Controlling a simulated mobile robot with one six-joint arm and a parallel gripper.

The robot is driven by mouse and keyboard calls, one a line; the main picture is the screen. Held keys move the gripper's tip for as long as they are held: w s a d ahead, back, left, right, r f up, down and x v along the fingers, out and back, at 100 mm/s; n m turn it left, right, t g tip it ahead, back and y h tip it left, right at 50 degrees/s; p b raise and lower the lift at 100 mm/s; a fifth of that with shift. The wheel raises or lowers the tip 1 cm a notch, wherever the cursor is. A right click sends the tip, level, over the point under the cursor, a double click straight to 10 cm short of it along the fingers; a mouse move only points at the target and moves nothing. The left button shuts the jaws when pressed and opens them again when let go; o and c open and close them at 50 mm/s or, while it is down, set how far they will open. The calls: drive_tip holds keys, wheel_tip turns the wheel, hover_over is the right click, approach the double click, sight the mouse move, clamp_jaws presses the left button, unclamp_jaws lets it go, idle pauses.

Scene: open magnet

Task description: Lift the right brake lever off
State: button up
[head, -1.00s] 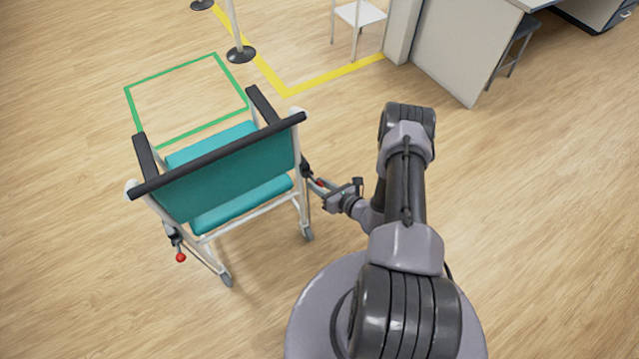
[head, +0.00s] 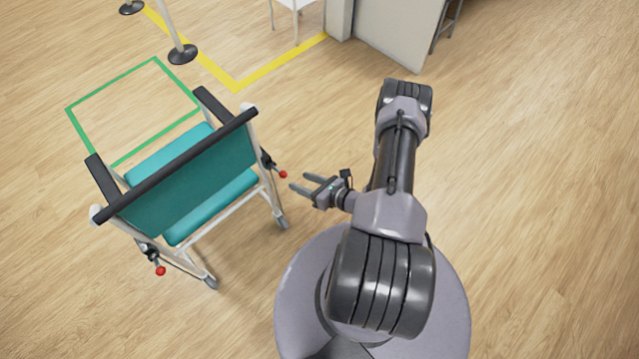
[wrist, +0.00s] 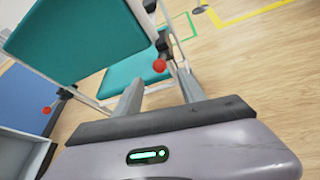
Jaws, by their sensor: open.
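The wheelchair-like chair has a teal seat and backrest (head: 190,183) and a white frame. Its right brake lever (head: 283,174) ends in a red knob low on the chair's right side. The left brake lever (head: 160,270) has a matching red knob on the other side. My gripper (head: 299,182) is open and empty, just right of the right knob and apart from it, its fingers pointing at the chair. In the wrist view, the right red knob (wrist: 159,65) shows beyond and between the fingertips (wrist: 160,78); the left knob (wrist: 46,110) is farther off.
A green floor square (head: 157,60) lies ahead of the chair, with a yellow line (head: 280,65) beyond. Black-based posts (head: 182,54), a white chair (head: 296,20) and a grey cabinet (head: 395,35) stand at the back. Floor to the right is clear.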

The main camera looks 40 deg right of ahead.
drive_tip(key=p+v, duration=0.1)
drive_tip(key=v, duration=0.7)
drive_tip(key=shift+s, duration=0.25)
drive_tip(key=w+a+r+n+g+y, duration=0.25)
drive_tip(key=a+r+n, duration=0.2)
drive_tip(key=r, duration=0.45)
drive_tip(key=w+a+r+n+g+y, duration=0.2)
drive_tip(key=w+a+r+n+g, duration=0.1)
drive_tip(key=r+n, duration=0.4)
drive_tip(key=w+a+r+n+g+y, duration=0.25)
drive_tip(key=r+n, duration=0.25)
drive_tip(key=r, duration=0.5)
drive_tip(key=s+a+r+n+h, duration=0.4)
drive_tip(key=s+a+r+n, duration=0.2)
drive_tip(key=r, duration=0.3)
drive_tip(key=s+a+r+n+h+b, duration=0.1)
drive_tip(key=s+a+r+n+h, duration=0.3)
drive_tip(key=s+a+r+n, duration=0.2)
wheel_tip(320, 180, up, 4)
drive_tip(key=s+n, duration=0.2)
drive_tip(key=n, duration=0.1)
drive_tip(key=shift+r+t, duration=0.2)
drive_tip(key=shift+t, duration=0.1)
